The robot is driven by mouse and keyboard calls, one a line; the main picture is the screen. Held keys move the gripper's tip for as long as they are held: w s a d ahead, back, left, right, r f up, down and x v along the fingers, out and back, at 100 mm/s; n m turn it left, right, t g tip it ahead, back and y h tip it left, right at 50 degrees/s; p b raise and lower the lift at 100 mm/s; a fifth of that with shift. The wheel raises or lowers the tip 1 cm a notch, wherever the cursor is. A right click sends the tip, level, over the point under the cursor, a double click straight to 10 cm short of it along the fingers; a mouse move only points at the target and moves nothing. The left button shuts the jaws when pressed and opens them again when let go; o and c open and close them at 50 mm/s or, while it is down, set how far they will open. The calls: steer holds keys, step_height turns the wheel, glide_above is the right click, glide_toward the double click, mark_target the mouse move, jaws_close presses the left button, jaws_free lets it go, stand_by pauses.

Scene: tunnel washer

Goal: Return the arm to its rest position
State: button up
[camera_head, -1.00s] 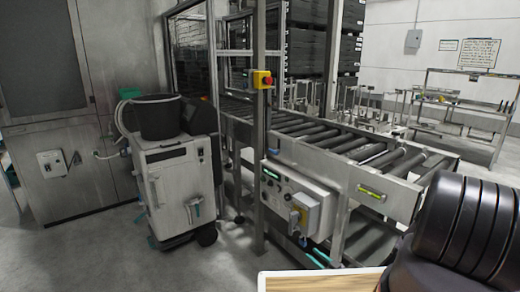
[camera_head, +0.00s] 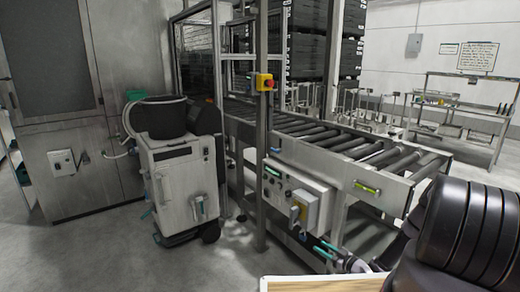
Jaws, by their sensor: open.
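My black arm (camera_head: 462,235) fills the lower right corner of the head view. What appears to be my gripper (camera_head: 342,258) shows small and partly hidden beyond the pale board, low in front of the conveyor's near side. It looks open, and I see nothing held in it. The link between it and the large black arm part is mostly hidden.
A roller conveyor (camera_head: 352,146) runs from the back to the right, with a control box (camera_head: 295,197) on its side. A white wheeled machine (camera_head: 182,185) carries a black bucket (camera_head: 160,117). A wood-topped board (camera_head: 320,284) lies at the bottom edge. Floor at left is clear.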

steer(key=w+d+r+g+h, duration=0.2)
steer(key=w+d+r, duration=0.4)
steer(key=r, duration=0.4)
steer(key=w+d+r+g+h, duration=0.1)
steer(key=w+d+r+h, duration=0.2)
steer(key=w+r, duration=0.55)
steer(key=s+d+r+m+g+h, duration=0.1)
steer(key=s+r+m+h, duration=0.1)
steer(key=r, duration=1.1)
steer(key=s+d+r+m+h, duration=0.1)
steer(key=s+r+m+h, duration=0.1)
steer(key=r, duration=1.1)
steer(key=s+a+r+m+g+h, duration=0.1)
steer(key=s+a+r+m, duration=0.1)
steer(key=s+r, duration=0.65)
steer(key=s+a+r+m+h, duration=0.1)
steer(key=s+a+r+m, duration=0.1)
steer(key=s+r, duration=0.7)
steer(key=s+a+r+m+y, duration=0.1)
steer(key=s+a+r+m, duration=0.1)
steer(key=s, duration=0.9)
steer(key=s+a+r+m+g+y, duration=0.1)
steer(key=s+a+r+y, duration=0.1)
steer(key=s+a+r, duration=0.2)
steer(key=s+a, duration=0.3)
steer(key=s, duration=0.5)
steer(key=shift+s+m, duration=0.15)
steer(key=shift+m, duration=0.25)
steer(key=shift+r, duration=0.1)
